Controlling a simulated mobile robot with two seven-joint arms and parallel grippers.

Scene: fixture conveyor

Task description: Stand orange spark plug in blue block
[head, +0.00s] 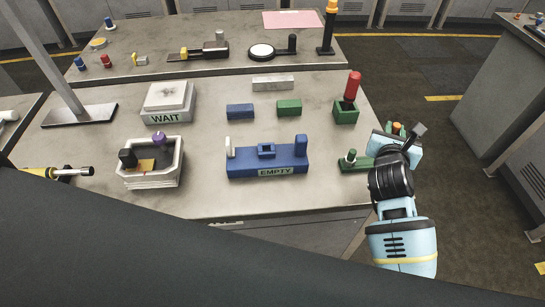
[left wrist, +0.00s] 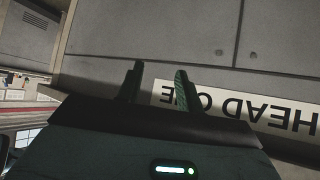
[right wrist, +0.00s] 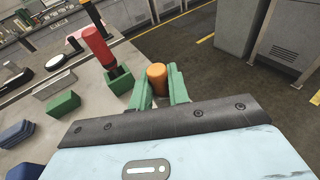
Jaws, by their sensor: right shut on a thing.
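The orange spark plug (right wrist: 157,78) is held between the green fingers of my right gripper (right wrist: 161,90). Only its rounded orange end shows clearly; its lower part is hidden. In the head view my right gripper (head: 396,130) is off the table's right edge, with a bit of orange (head: 397,127) between its fingers. A long blue block (head: 290,161) tagged EMPTY is at the table's front middle, with a raised square holder and an end post. A small plain blue block (head: 240,111) lies behind it. My left gripper (left wrist: 159,85) is open and empty, facing a lettered panel.
A red plug (head: 353,85) stands in a green block (head: 345,113), left of my right gripper. A low green fixture (head: 356,166) sits at the right front edge. A white tray (head: 150,178), a WAIT stand (head: 167,102) and a small green block (head: 289,107) are also there.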

